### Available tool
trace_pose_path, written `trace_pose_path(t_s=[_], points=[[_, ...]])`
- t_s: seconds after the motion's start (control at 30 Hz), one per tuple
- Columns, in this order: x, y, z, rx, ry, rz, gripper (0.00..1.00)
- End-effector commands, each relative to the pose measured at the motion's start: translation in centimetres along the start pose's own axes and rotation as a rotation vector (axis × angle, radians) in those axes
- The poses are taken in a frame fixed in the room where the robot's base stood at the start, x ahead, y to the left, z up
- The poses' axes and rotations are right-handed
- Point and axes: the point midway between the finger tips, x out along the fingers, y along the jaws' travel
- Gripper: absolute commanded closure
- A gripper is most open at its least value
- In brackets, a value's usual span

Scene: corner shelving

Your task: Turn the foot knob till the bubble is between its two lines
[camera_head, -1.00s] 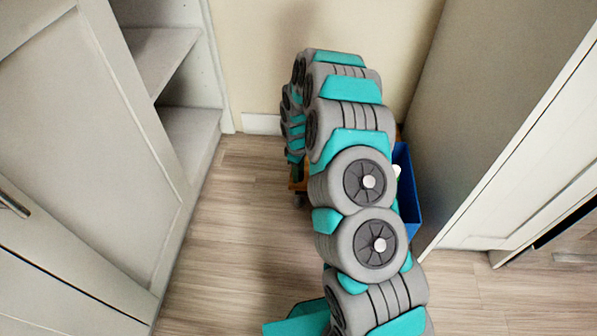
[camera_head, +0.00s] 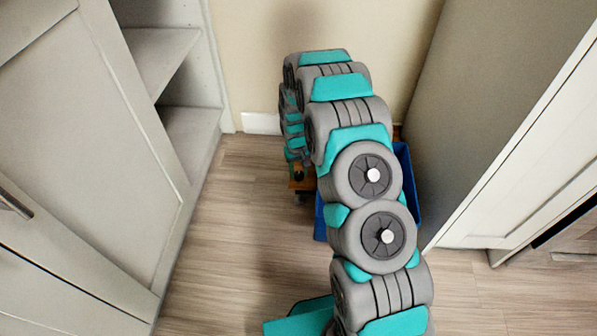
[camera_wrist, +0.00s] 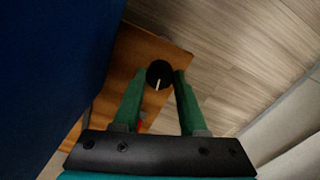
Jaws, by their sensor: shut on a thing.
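In the wrist view a round black knob (camera_wrist: 157,70) with a white line on it sits at the end of an orange-brown wooden board (camera_wrist: 135,62). My gripper (camera_wrist: 159,80) has its two green fingers on either side of the knob and is shut on it. The white line points towards my gripper's palm. In the head view part of the wooden board (camera_head: 297,185) shows low above the floor, left of my arm. No bubble or pair of lines can be made out in either view.
A blue bin (camera_head: 404,165) stands behind my arm, beside a tall cabinet side (camera_head: 470,110). It fills the left of the wrist view (camera_wrist: 50,60). Open shelves (camera_head: 190,130) stand at the left. The wood floor (camera_head: 235,220) between shelves and arm is clear.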

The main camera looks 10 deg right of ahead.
Motion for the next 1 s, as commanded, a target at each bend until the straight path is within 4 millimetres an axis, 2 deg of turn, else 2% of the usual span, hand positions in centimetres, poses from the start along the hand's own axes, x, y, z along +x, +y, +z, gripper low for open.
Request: trace_pose_path(t_s=[0.4, 0.9, 0.93, 1.0], points=[[-0.03, 0.04, -0.01, 0.168, -0.005, 0.000, 1.00], [-0.05, 0.04, -0.02, 0.185, -0.006, 0.000, 1.00], [-0.05, 0.04, -0.01, 0.185, -0.006, 0.000, 0.57], [-0.05, 0.04, -0.02, 0.185, -0.006, 0.000, 0.49]])
